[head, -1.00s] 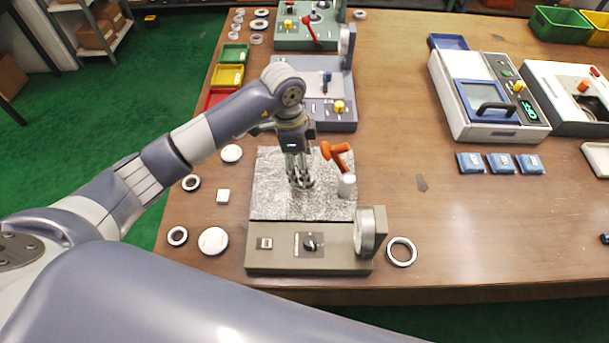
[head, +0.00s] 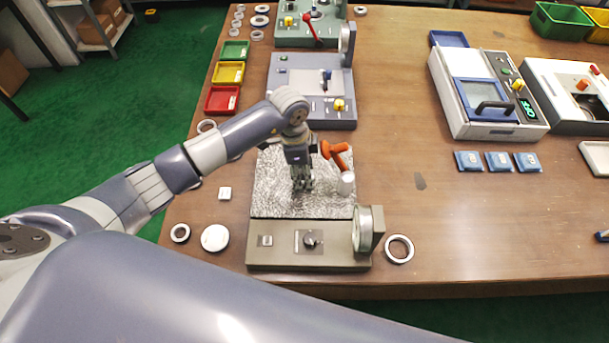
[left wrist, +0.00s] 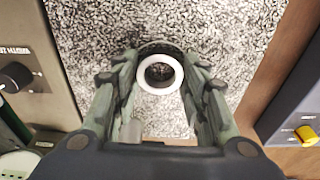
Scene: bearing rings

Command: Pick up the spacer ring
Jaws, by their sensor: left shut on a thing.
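My left gripper (head: 302,188) points down over the speckled plate (head: 275,200) of the near grey device. In the left wrist view, its fingers (left wrist: 160,85) are closed on a small white ring (left wrist: 160,67), which I take as the spacer ring. The ring has a dark open centre and lies level between the fingertips, at or close to the plate; I cannot tell whether it touches. In the head view the fingers mostly hide it. My right gripper is not in view.
The table's middle right is mostly clear.

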